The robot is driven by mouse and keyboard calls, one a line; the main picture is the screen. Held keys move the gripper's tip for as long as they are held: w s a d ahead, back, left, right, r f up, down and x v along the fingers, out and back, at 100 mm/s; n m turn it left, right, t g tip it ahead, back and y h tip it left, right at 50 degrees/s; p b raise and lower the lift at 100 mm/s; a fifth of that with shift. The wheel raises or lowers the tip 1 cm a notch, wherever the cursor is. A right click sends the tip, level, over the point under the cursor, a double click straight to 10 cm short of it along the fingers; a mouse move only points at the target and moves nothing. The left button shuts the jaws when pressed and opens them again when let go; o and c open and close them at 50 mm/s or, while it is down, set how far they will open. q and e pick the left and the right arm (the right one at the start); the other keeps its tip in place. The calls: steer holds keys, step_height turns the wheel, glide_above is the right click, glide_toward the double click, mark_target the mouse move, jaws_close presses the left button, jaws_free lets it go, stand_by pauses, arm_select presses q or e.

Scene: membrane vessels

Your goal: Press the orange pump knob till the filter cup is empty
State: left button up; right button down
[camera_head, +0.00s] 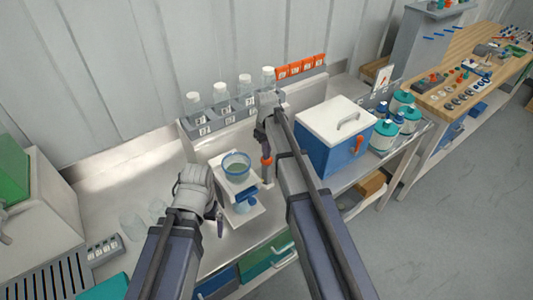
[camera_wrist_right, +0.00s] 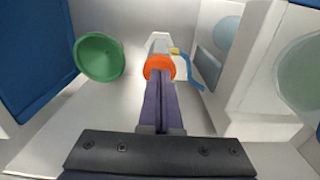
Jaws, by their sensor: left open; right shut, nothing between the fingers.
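The filter cup (camera_head: 236,167) is a clear round vessel with a blue rim on a white stand (camera_head: 240,212), and it holds some greenish liquid. The orange pump knob (camera_head: 266,161) stands just right of the cup. In the right wrist view the orange knob (camera_wrist_right: 158,67) shows right at my fingertips. My right gripper (camera_head: 266,146) is shut and empty, pointing down over the knob; I cannot tell whether it touches. My left gripper (camera_head: 219,222) is open and empty, in front of and left of the stand.
A rack (camera_head: 190,130) with several capped bottles stands behind the cup. A blue cooler with a white lid (camera_head: 335,122) is to the right, next to several teal-labelled bottles (camera_head: 384,134). Clear glasses (camera_head: 131,220) stand at the left. A green round object (camera_wrist_right: 98,57) shows in the right wrist view.

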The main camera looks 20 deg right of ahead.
steer(key=shift+s, duration=0.2)
steer(key=shift+w+r+p, duration=0.15)
steer(key=shift+r+p, duration=0.3)
steer(key=shift+p, duration=0.2)
step_height(320, 180, up, 13)
steer(key=p, duration=1.3)
steer(key=shift+w, duration=0.1)
steer(key=shift+r, duration=0.1)
step_height(320, 180, up, 4)
steer(key=p, duration=0.4)
steer(key=shift+d+r, duration=0.1)
steer(key=shift+r, duration=0.05)
